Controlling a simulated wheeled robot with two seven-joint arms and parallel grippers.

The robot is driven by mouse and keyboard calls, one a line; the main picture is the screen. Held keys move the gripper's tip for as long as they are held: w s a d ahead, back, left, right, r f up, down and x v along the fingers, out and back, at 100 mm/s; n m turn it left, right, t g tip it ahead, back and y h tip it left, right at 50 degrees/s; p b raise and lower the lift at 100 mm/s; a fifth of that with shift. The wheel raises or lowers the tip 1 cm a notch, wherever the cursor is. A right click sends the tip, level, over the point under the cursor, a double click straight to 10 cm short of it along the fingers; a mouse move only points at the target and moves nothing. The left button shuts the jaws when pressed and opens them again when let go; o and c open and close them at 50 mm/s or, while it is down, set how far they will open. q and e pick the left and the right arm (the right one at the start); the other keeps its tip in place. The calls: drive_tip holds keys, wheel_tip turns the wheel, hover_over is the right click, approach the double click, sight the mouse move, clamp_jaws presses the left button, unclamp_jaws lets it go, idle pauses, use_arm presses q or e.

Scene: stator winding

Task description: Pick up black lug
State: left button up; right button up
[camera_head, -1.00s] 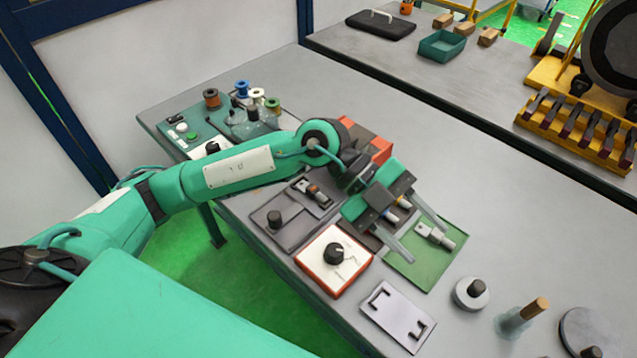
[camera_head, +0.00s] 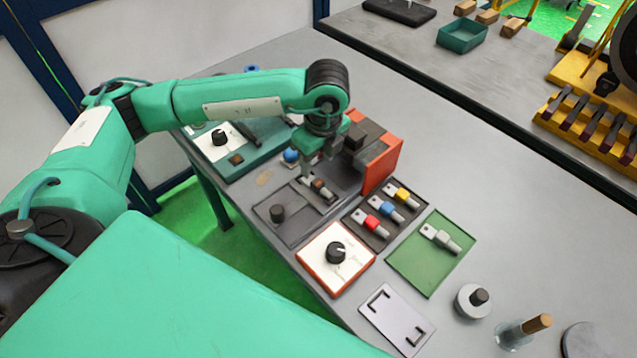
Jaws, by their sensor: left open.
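A lug with a dark brown-black collar and a grey metal tongue (camera_head: 322,188) lies in a dark grey fixture (camera_head: 297,226). My left gripper (camera_head: 318,170) points down just above this lug, its jaws open. The fingers partly hide the lug's upper end, and I cannot tell whether they touch it. A dark tray (camera_head: 386,220) beside the fixture holds a red lug (camera_head: 371,223), a blue lug (camera_head: 389,207) and a yellow lug (camera_head: 404,195). A pale grey lug (camera_head: 439,238) lies on a green plate. My right gripper is not in view.
An orange-red and dark machine block (camera_head: 377,158) stands close to the right of my left gripper. A panel with a black knob (camera_head: 336,252) and a white plate (camera_head: 397,319) lie in front. A round weight (camera_head: 473,300) stands to the right.

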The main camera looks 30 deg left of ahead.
sight(317, 182)
use_arm(q)
drive_tip(key=shift+a+f, duration=0.1)
drive_tip(key=shift+f, duration=0.85)
drive_tip(key=shift+f+p, duration=0.45)
drive_tip(key=shift+f, duration=0.1)
wheel_tip(317, 182, down, 4)
drive_tip(key=shift+w+r+p, duration=0.15)
drive_tip(key=shift+p, duration=0.5)
drive_tip(key=shift+f, duration=0.35)
drive_tip(key=shift+c, duration=0.4)
clamp_jaws()
